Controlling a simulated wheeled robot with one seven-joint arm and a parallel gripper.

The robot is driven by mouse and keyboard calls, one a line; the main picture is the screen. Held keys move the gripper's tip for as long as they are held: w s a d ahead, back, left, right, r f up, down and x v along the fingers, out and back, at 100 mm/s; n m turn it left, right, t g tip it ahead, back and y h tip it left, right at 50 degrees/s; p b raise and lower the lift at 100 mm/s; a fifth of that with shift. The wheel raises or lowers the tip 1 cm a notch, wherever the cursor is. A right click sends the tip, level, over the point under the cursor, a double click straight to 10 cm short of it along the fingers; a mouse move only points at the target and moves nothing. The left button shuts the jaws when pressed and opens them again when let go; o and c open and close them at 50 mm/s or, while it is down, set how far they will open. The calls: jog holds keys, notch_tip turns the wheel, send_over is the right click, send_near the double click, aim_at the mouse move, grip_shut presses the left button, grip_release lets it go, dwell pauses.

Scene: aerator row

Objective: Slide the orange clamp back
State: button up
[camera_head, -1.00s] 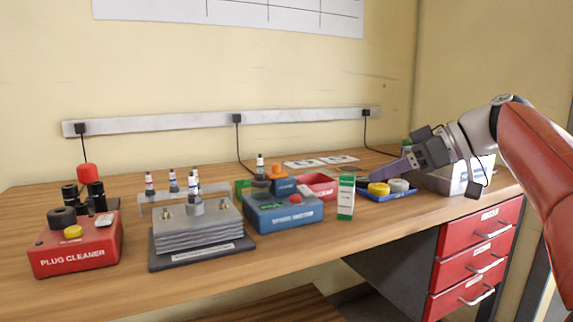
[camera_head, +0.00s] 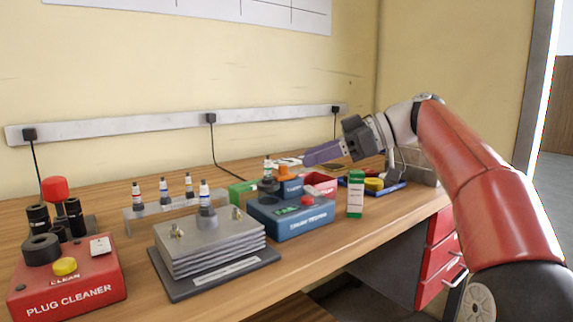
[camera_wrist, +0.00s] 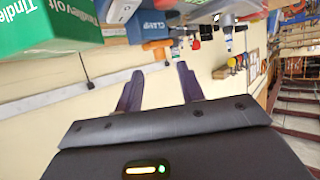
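My gripper (camera_head: 309,157) has purple fingers and hovers above and to the right of the clamp in the head view. In the wrist view my gripper (camera_wrist: 160,67) shows its two fingers apart with nothing between them. The clamp appears just beyond the fingertips, with no visible contact.
A green-and-white box (camera_head: 355,196) stands right of the injector and looms close in the wrist view (camera_wrist: 50,28). A metal plate stack (camera_head: 210,245) and a red plug cleaner (camera_head: 70,278) stand left.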

aim_at(294, 180)
jog(key=x, duration=0.5)
jog(key=shift+s, duration=0.1)
jog(key=shift+c, duration=0.2)
grip_shut()
